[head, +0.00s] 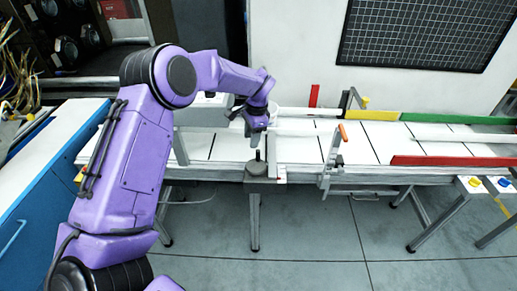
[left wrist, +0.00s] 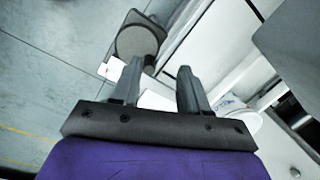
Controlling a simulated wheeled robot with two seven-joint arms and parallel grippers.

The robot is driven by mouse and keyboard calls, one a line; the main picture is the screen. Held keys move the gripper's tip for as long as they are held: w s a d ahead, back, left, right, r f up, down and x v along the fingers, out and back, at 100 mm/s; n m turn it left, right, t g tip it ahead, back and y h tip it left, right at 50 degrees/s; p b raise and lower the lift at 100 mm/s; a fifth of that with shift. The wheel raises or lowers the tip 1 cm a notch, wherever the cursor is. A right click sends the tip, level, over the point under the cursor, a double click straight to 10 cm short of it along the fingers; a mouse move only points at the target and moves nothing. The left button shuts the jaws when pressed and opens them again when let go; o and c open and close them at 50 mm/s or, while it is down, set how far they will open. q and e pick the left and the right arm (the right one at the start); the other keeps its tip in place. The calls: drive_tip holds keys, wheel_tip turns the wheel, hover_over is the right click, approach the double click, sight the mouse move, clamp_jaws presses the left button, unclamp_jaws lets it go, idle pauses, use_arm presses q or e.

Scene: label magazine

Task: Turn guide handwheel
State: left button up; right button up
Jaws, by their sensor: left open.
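The guide handwheel (head: 262,179) is a small grey round wheel at the front edge of the conveyor, with a dark upright knob on top. In the left wrist view the wheel (left wrist: 137,42) shows as a grey disc beyond the fingertips, up and to the left. My left gripper (head: 256,130) is above the wheel, apart from it and pointing down. In the left wrist view its two fingers (left wrist: 158,70) are spread with nothing gripped between them. My right gripper is in neither view.
A long white conveyor (head: 300,150) runs to the right, with a red rail (head: 450,161) and a green rail (head: 455,118). An orange-handled bracket (head: 342,132) stands right of the wheel. A blue cabinet (head: 60,170) is at left. The floor in front is clear.

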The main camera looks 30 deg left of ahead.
sight(258, 160)
use_arm(q)
drive_tip(key=r+n, duration=0.1)
drive_tip(key=w+d+r+n+h, duration=0.1)
drive_tip(key=n, duration=0.1)
drive_tip(key=shift+w+d+t, duration=0.1)
drive_tip(key=shift+d+t, duration=0.15)
drive_tip(key=shift+t, duration=0.05)
drive_tip(key=shift+n, duration=0.3)
wheel_tip(258, 160, down, 10)
drive_tip(key=p, duration=0.4)
drive_tip(key=shift+w+f, duration=0.1)
drive_tip(key=shift+f, duration=0.2)
clamp_jaws()
